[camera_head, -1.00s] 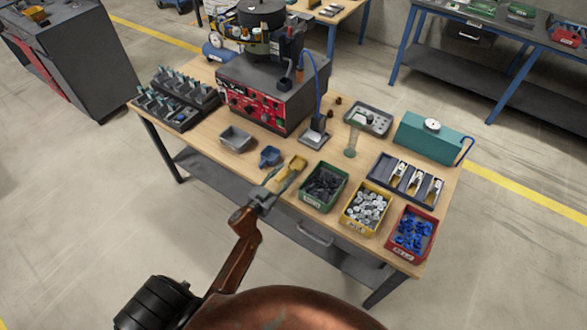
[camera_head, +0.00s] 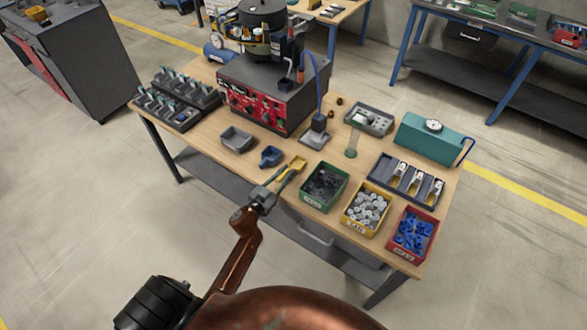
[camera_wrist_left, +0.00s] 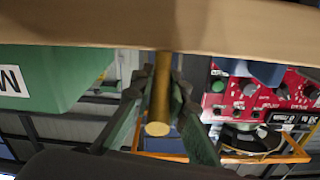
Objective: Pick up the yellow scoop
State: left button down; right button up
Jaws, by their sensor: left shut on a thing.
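The yellow scoop (camera_head: 297,164) is at the front edge of the wooden table, left of the green bin. My left gripper (camera_head: 282,181) reaches in from the front and is shut on the scoop's handle. In the left wrist view the handle (camera_wrist_left: 160,95) is a yellow-brown bar with its round end toward the camera, between the two fingers (camera_wrist_left: 161,84). The scoop's bowl is hidden there. It appears to lie on or very close to the tabletop; I cannot tell which. My right gripper is out of view.
A blue scoop (camera_head: 271,156) and a grey tray (camera_head: 237,139) lie left of the yellow scoop. The green bin (camera_head: 323,187) stands close on the right, then a yellow bin (camera_head: 366,209) and a red bin (camera_head: 412,233). The feeder's control box (camera_head: 270,95) stands behind.

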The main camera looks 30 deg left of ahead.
aim_at(286, 172)
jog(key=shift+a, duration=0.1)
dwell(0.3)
pick_arm(q)
jog(key=shift+r, duration=0.55)
notch_tip(286, 172, up, 3)
jog(key=shift+f+p, duration=0.2)
jog(key=shift+p, duration=0.55)
jog(key=s+a+r+p, duration=0.3)
jog(key=s+r, duration=0.6)
jog(key=s, duration=0.4)
jog(key=shift+s+a+r, duration=0.15)
jog(key=shift+s+a, duration=0.15)
jog(key=shift+a, duration=0.05)
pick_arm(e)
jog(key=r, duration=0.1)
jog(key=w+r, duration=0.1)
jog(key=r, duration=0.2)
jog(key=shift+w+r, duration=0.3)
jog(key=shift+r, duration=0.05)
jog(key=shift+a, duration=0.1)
